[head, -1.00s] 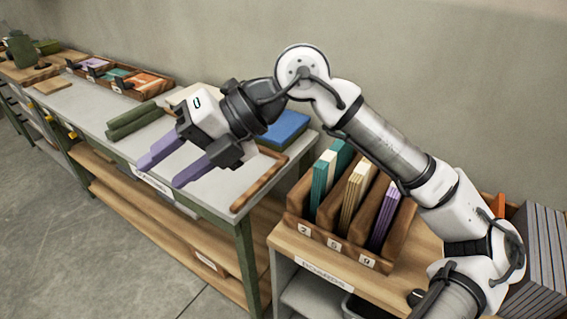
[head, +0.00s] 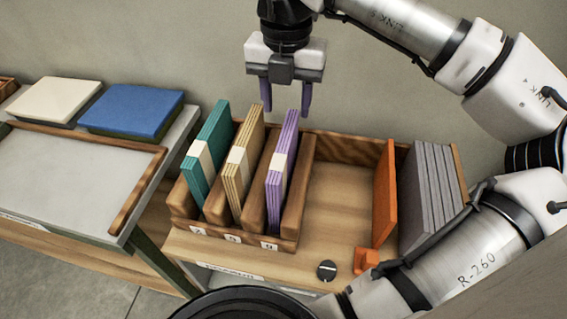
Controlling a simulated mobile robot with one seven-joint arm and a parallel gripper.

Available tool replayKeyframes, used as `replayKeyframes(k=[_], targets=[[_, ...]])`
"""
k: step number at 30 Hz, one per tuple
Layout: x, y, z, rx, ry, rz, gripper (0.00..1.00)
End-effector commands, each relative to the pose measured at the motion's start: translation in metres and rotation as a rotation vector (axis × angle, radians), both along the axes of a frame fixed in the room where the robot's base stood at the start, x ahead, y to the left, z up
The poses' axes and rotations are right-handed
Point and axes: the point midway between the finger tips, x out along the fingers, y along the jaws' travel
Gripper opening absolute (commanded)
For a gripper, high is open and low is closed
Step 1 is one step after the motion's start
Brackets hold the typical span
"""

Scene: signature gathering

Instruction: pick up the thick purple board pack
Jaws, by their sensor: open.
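The purple board pack (head: 286,155) is a stack of thin purple boards with a pale band around it. It stands upright, leaning slightly, in the right slot of a wooden rack (head: 294,217). My gripper (head: 286,108) points down with its two purple fingers apart and nothing between them. In the head view its fingertips appear at the top end of the purple pack, toward the wall; I cannot tell how far above or behind it they are. The slot hides the pack's lower part.
A teal pack (head: 209,155) and a cream pack (head: 241,165) stand in the slots to the left. An orange panel (head: 384,193) and several grey boards (head: 428,190) stand at the right. A black knob (head: 326,270) is at the front. Bare wood (head: 340,210) lies right of the rack.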

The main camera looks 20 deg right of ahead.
Motion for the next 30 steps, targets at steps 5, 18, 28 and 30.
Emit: replayKeyframes(k=[5, 18, 28, 30], targets=[[0.000, 0.001, -0.035, 0.006, 0.002, 0.005, 0.47], [0.001, 0.002, -0.083, 0.007, 0.000, 0.006, 0.47], [0.004, 0.002, -0.125, 0.005, -0.001, 0.006, 0.47], [0.004, 0.002, -0.128, 0.005, -0.002, 0.006, 0.47]])
